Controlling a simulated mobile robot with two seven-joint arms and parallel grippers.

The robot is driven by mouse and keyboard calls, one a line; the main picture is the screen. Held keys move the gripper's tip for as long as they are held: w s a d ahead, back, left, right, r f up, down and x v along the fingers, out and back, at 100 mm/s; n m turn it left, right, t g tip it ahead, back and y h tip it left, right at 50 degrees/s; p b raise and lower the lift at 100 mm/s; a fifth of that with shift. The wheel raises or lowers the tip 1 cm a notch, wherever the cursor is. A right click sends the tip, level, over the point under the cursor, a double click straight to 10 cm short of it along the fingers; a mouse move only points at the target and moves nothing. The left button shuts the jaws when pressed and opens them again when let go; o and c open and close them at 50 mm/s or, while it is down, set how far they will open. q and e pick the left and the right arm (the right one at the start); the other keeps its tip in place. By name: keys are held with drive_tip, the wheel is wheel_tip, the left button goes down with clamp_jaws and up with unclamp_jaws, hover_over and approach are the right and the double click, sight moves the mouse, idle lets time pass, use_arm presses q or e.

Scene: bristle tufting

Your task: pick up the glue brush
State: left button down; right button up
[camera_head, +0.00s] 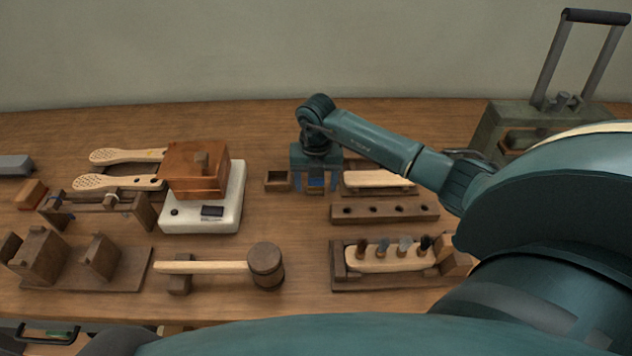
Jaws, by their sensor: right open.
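My right gripper (315,185) points down over the middle of the bench, its arm reaching in from the right. Its jaws are open, just right of a small open wooden box (278,180). A small dark box-like piece with some blue on it shows between and behind the fingers; the gripper hides much of it. I cannot make out the glue brush for certain; it may be hidden by the gripper. I cannot tell whether the fingers touch anything. My left gripper is not in view.
Left of the gripper, a white scale (229,205) bears a copper-brown box (190,170). A wooden mallet (265,266) lies in front. A strip with holes (384,213) and a jig with tufts (395,255) stand to the right. Bare bench lies between mallet and jig.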

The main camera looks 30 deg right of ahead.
drive_tip(key=shift+c, duration=0.3)
drive_tip(key=c, duration=1)
wheel_tip(320, 180, up, 10)
drive_tip(key=shift+r+b, duration=0.1)
drive_tip(key=shift+b, duration=0.2)
